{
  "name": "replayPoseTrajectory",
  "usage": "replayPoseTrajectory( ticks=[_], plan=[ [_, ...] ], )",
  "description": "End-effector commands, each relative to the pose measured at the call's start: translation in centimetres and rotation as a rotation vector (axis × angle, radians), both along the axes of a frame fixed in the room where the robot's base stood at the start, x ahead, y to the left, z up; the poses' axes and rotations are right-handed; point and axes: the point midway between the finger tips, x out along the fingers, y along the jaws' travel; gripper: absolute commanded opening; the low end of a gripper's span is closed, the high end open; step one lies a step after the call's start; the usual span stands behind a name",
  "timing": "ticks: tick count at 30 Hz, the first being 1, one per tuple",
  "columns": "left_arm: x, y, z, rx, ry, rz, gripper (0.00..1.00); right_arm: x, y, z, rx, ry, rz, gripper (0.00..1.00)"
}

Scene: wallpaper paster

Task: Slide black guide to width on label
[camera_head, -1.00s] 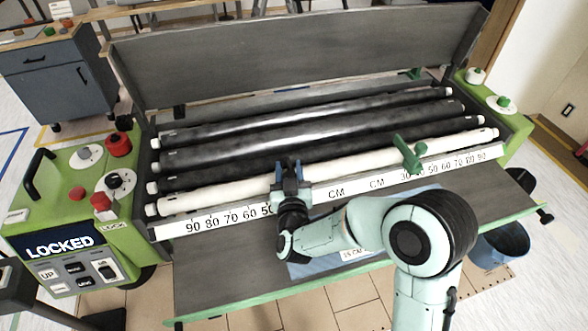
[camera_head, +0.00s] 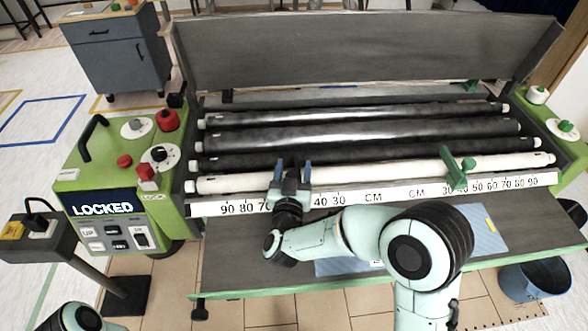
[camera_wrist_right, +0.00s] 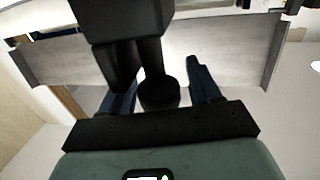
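The black guide (camera_head: 291,182) stands on the number scale in front of the white roller, left of centre. My right gripper (camera_head: 292,170) straddles it, with blue fingers apart on its left and right. The wrist view shows the black guide (camera_wrist_right: 145,60) between the two fingers, with a visible gap to the right finger. The gripper covers the scale (camera_head: 390,195) between 70 and 40. The blue paper with the label (camera_head: 340,267) lies on the lower tray, and my arm hides most of the label. My left gripper is out of view.
A green guide (camera_head: 457,168) stands on the right half of the scale. The white roller (camera_head: 380,173) and black rollers lie behind. A green control box (camera_head: 110,190) reading LOCKED is at left. A blue bucket (camera_head: 535,278) stands at lower right.

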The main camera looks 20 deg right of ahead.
Motion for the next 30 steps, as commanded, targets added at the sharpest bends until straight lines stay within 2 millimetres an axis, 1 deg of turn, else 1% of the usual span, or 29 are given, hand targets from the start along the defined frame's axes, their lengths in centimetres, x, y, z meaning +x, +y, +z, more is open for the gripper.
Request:
replayPoseTrajectory(
  ticks=[5, 8, 11, 18, 21, 25, 30],
  plan=[
    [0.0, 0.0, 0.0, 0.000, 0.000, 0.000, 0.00, -0.4, 0.1, -0.1, 0.000, 0.002, 0.000, 0.62],
    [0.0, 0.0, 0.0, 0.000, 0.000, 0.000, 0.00, -1.4, 0.7, -0.1, -0.001, 0.003, 0.002, 0.62],
    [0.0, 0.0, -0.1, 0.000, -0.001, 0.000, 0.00, -3.2, 1.5, -0.1, -0.001, 0.003, 0.004, 0.62],
    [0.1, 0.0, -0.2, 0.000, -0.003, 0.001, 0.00, -8.2, 3.9, 0.0, -0.001, 0.001, 0.005, 0.62],
    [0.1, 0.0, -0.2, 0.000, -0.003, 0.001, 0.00, -9.8, 4.6, 0.0, 0.000, 0.000, 0.005, 0.62],
    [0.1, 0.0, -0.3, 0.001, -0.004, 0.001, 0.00, -11.3, 5.3, 0.0, 0.000, 0.000, 0.002, 0.62],
    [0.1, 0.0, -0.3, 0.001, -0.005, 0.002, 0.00, -12.2, 5.6, 0.0, 0.000, 0.000, 0.001, 0.62]
  ],
)
